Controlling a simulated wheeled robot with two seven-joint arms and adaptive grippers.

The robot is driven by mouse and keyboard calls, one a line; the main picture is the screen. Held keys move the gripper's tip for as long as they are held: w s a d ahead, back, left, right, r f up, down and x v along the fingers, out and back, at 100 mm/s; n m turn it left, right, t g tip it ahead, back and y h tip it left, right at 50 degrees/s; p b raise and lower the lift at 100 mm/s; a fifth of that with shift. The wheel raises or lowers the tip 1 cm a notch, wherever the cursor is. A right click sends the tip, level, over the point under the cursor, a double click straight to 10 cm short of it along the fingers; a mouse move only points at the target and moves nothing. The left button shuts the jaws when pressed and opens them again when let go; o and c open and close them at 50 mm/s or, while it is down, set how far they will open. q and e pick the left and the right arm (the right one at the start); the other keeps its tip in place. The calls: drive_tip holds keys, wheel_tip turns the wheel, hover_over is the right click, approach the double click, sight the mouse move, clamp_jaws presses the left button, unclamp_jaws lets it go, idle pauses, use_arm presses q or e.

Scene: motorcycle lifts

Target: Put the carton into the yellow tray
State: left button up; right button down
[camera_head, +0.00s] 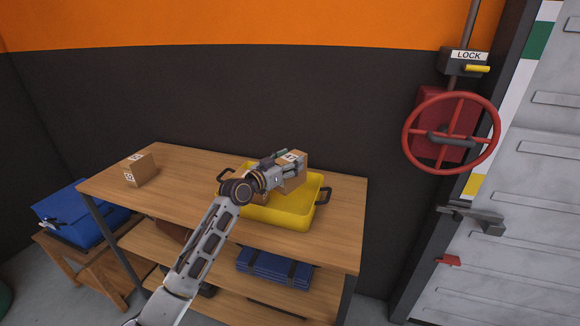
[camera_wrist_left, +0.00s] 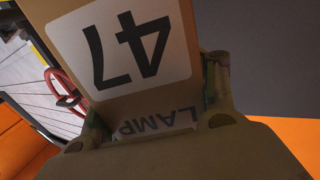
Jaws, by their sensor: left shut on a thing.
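A brown carton (camera_head: 294,176) with a white label is held by my left gripper (camera_head: 276,163) over the yellow tray (camera_head: 278,216) in the head view. Whether the carton touches the tray's floor cannot be told. In the left wrist view the carton (camera_wrist_left: 185,60) fills the space between the fingers (camera_wrist_left: 155,112), with a "47" label and "LAMP" lettering upside down. The gripper and forearm hide the tray's left part. The tray stands on the wooden table with dark handles at its sides. My right gripper is not in view.
A second small carton (camera_head: 140,169) stands at the left of the wooden table (camera_head: 190,172). A blue case (camera_head: 273,268) lies on the shelf below. A blue box (camera_head: 80,212) sits on a low stand at left. The tabletop between carton and tray is clear.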

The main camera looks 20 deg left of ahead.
use_arm(q)
drive_tip(key=shift+f, duration=0.75)
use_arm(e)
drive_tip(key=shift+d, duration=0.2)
use_arm(q)
drive_tip(key=shift+f+b, duration=0.5)
drive_tip(key=shift+b, duration=0.05)
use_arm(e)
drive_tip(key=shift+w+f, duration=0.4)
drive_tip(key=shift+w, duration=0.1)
use_arm(q)
drive_tip(key=o, duration=1)
drive_tip(key=shift+f, duration=0.1)
drive_tip(key=shift+o, duration=1.1)
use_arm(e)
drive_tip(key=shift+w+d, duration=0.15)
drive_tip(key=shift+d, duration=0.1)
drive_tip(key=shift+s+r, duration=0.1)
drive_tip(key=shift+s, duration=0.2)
